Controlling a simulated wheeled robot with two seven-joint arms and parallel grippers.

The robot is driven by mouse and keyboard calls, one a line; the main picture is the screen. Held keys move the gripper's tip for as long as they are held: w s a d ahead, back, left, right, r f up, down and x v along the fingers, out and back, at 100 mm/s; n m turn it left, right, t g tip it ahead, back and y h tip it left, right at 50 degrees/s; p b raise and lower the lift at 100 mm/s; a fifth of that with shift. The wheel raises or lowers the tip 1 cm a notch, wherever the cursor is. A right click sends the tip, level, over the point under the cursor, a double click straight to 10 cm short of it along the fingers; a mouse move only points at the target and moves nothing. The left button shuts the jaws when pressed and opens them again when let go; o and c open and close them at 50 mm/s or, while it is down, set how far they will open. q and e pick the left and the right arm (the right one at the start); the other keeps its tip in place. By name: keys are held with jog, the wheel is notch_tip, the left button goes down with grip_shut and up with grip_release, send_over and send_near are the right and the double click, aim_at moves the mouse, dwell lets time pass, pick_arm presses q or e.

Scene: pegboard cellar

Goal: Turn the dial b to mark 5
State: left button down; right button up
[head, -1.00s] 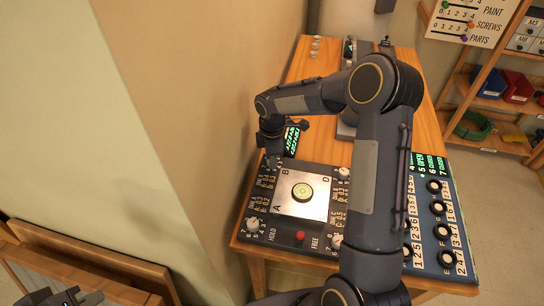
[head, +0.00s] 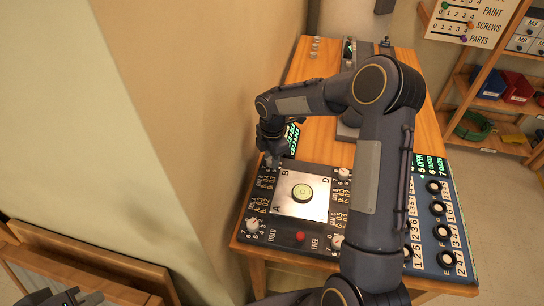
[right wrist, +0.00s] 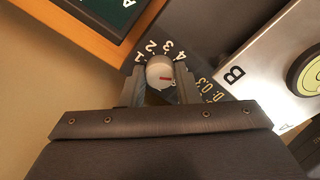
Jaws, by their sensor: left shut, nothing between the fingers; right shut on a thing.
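Dial b is a pale round knob (right wrist: 159,70) with a red pointer line, seen in the right wrist view beside the plate corner lettered B. Marks 1, 2, 3 and 4 show around its far side. The red line points right, past the 4; a finger partly hides the scale there. My right gripper (right wrist: 158,88) is shut on the knob, one finger on each side. In the head view my right gripper (head: 271,160) is at the panel's far left corner and hides dial b. My left gripper (head: 70,298) is shut and empty at the bottom left.
The panel's metal plate (head: 318,207) carries a round level (head: 302,192). Other knobs stand at its corners, including one at near left (head: 252,225), with a red button (head: 300,236) at the front. A second panel (head: 455,240) is on the right. A wall rises close on the left.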

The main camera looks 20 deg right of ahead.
jog(key=o, duration=1)
jog(key=shift+c, duration=0.2)
notch_tip(320, 180, up, 8)
jog(key=shift+f+b, duration=0.1)
jog(key=shift+b, duration=0.45)
jog(key=shift+s, duration=0.1)
